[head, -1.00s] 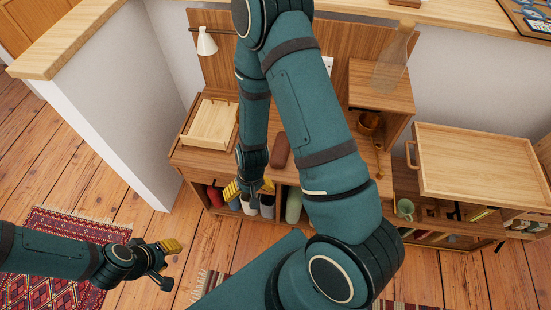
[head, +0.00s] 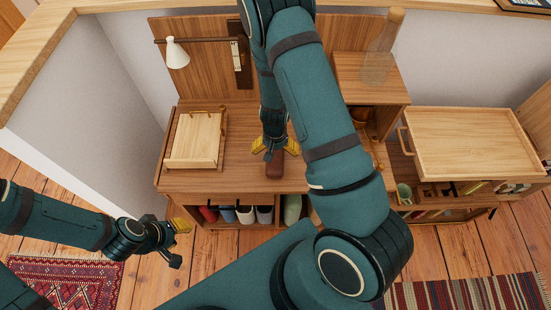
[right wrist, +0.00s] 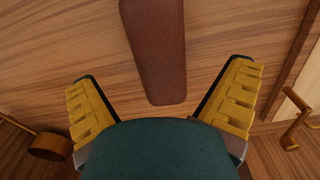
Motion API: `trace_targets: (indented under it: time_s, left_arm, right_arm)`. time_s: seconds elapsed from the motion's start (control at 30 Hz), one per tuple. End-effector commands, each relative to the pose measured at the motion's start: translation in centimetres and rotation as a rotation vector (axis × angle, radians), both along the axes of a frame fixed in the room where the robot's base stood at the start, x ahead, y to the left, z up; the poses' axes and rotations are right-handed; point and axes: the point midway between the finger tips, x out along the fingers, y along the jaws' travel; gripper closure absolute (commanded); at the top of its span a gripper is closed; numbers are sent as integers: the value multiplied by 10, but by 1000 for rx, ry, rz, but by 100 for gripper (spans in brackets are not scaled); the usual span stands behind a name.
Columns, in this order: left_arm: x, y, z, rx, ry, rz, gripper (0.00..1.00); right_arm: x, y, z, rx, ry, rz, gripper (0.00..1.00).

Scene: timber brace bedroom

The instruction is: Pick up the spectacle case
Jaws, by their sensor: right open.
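The brown spectacle case (head: 275,170) lies on the wooden desk top, near its front edge. In the right wrist view the case (right wrist: 155,50) runs lengthwise between the lines of my yellow fingers. My right gripper (head: 275,148) is open, just above the case, and its fingertips stand to either side of it. In the right wrist view the gripper (right wrist: 163,95) shows bare wood between each finger and the case. My arm and gripper hide part of the case in the head view. My left gripper (head: 180,240) is away from the desk at the lower left, over the floor.
A pale wooden tray (head: 195,140) sits on the desk to the left. A larger tray (head: 470,145) is on the right. A glass carafe (head: 380,55) stands on the raised shelf. Several bottles and cups fill the shelf below the desk top.

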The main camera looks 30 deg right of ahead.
Motion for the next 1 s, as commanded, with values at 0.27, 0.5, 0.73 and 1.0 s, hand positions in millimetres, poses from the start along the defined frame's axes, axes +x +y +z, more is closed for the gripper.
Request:
trace_targets:
  time_s: [0.27, 0.5, 0.73, 1.0]
  left_arm:
    - [2, 0, -9, 1, -5, 1, 61]
    - [4, 0, -19, 1, -10, 2, 61]
    - [4, 0, -19, 2, -11, 2, 61]
    - [4, 0, -19, 2, -11, 2, 61]
  right_arm:
    - [2, -3, -22, 0, 1, -1, 0]
    - [4, -4, -53, 0, 1, 1, 0]
    - [4, -4, -54, -1, -1, 1, 0]
    - [4, -4, -53, -1, -1, 1, 73]
